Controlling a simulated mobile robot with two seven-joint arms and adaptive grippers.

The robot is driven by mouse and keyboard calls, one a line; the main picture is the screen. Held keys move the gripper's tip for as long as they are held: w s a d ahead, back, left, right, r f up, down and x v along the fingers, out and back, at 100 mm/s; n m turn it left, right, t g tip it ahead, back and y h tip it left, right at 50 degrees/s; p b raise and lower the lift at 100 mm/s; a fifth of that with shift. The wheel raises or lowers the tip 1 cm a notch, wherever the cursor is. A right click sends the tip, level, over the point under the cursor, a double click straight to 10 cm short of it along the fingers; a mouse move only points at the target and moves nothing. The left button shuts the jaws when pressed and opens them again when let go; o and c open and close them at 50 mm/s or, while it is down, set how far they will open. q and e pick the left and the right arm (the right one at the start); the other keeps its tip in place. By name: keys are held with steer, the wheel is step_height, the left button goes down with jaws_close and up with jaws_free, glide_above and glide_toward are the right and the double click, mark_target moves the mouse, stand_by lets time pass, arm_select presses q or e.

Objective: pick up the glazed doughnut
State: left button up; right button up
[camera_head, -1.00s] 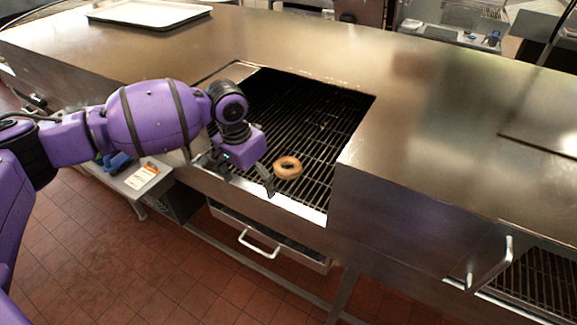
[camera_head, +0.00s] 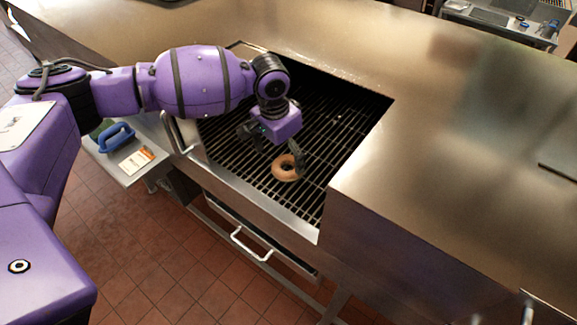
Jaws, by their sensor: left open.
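The glazed doughnut (camera_head: 284,177) is a golden-brown ring lying on the black grate in the recess of the steel counter. My left gripper (camera_head: 271,152) points down over the grate with its fingers apart. One finger hangs at the doughnut's upper right and hides a little of its edge. The other finger is farther left, above the grate. I cannot tell whether a finger touches the doughnut. My right gripper is out of view.
The black grate (camera_head: 333,112) is sunk below the steel counter (camera_head: 430,140), whose edges border the recess. A side shelf (camera_head: 122,167) at the left holds a blue-handled object (camera_head: 116,137) and a card. A drawer handle (camera_head: 250,245) sticks out below.

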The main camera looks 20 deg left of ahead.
mark_target(288, 164)
arm_select(q)
steer(key=f, duration=0.3)
steer(key=d+f, duration=0.1)
steer(key=shift+w+f, duration=0.3)
steer(key=shift+w, duration=0.1)
steer(key=c, duration=1.2)
